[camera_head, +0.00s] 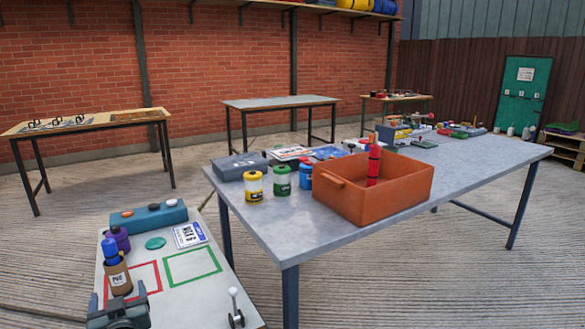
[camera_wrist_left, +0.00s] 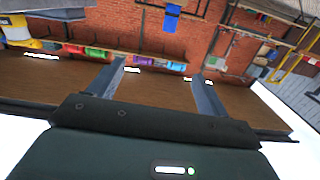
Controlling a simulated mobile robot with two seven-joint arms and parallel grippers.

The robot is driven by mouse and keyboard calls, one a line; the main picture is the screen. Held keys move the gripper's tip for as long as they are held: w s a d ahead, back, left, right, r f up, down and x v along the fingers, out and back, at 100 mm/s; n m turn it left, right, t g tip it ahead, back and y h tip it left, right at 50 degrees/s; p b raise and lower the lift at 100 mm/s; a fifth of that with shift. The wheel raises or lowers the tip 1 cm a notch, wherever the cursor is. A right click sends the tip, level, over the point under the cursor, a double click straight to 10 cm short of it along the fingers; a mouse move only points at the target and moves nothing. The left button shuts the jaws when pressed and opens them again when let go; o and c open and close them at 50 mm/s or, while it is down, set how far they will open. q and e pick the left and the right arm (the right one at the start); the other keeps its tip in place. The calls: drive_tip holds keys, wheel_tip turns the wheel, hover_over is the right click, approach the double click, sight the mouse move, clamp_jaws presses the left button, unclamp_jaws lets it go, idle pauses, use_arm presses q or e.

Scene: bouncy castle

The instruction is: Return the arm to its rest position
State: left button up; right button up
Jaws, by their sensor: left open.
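My left gripper (camera_head: 118,298) shows at the lower left of the head view, low in the frame near the front of a small light-topped table (camera_head: 190,285). In the left wrist view its two fingers (camera_wrist_left: 160,78) stand well apart with nothing between them. That view looks out over a brick wall and shelving, tilted. My right gripper is not in either view.
A large grey table (camera_head: 330,230) with an orange crate (camera_head: 400,190) stands to the right.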

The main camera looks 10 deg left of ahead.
use_arm(q)
drive_tip(key=s+d+m+g+h+p, duration=0.1)
drive_tip(key=s+d+m+h+p, duration=0.4)
drive_tip(key=s+d, duration=0.5)
drive_tip(key=s+d+r+m+g+h+p, duration=0.1)
drive_tip(key=s+d+m+h+p, duration=0.4)
drive_tip(key=d, duration=1.5)
drive_tip(key=s+g+h+p, duration=0.1)
drive_tip(key=s+h+p, duration=0.3)
drive_tip(key=s+p, duration=0.1)
drive_tip(key=shift+s+d, duration=0.3)
drive_tip(key=shift+s, duration=0.25)
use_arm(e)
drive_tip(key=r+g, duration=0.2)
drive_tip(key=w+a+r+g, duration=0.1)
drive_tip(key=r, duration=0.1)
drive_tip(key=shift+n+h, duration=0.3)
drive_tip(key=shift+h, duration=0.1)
use_arm(q)
drive_tip(key=shift+r, duration=0.1)
